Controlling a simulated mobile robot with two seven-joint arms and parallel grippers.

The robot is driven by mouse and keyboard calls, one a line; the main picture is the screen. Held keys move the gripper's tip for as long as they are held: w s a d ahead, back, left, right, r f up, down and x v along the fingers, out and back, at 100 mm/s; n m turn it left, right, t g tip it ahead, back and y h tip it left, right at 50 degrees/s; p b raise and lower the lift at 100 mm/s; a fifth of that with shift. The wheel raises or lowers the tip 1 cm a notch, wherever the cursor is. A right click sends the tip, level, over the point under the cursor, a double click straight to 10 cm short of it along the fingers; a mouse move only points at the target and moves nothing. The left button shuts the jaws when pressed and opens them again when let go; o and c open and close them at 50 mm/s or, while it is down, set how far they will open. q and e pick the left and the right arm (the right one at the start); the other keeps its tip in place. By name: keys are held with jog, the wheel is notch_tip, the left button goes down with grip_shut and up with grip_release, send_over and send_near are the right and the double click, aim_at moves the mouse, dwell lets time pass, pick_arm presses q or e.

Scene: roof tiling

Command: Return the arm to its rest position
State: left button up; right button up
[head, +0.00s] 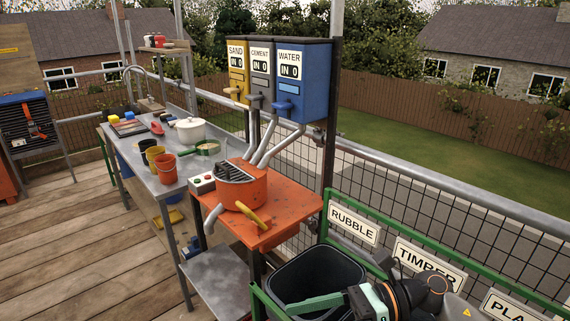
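My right arm comes in from the bottom right corner. Its end, with the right gripper (358,302), is low over the near part of a black bin (316,276) below the RUBBLE sign (354,226). A flat green bar shows at its tip; I cannot tell whether it is a finger or part of the frame. The fingers are not clear enough to tell open from shut. My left arm and gripper are out of view.
An orange mixer (240,188) with a yellow handle stands on an orange table (290,212) left of the bin. SAND, CEMENT and WATER dispensers (303,105) rise behind it. A grey bench (150,180) holds buckets. A green rail (400,236) bounds the bins. Wooden decking at left is clear.

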jog(key=w+d+f+m+t+h, duration=0.25)
jog(key=m+t, duration=0.35)
jog(key=m, duration=0.5)
jog(key=w+d+f+m+t+h, duration=0.15)
jog(key=f+m+t, duration=0.25)
jog(key=m+t, duration=0.5)
jog(key=w+d+f+m+t+h, duration=0.1)
jog(key=d+f+m+t+h, duration=0.2)
jog(key=m, duration=1.1)
jog(key=s+d+f+m+g+h, duration=0.3)
jog(key=s+f+m, duration=0.4)
jog(key=f, duration=0.3)
jog(key=s+d+f+m+g+h, duration=0.3)
jog(key=s+f+m, duration=0.5)
jog(key=f, duration=0.3)
jog(key=shift+s+d+f+g+h, duration=0.25)
jog(key=shift+s+g+h, duration=0.15)
jog(key=shift+s, duration=0.15)
jog(key=shift+c, duration=0.2)
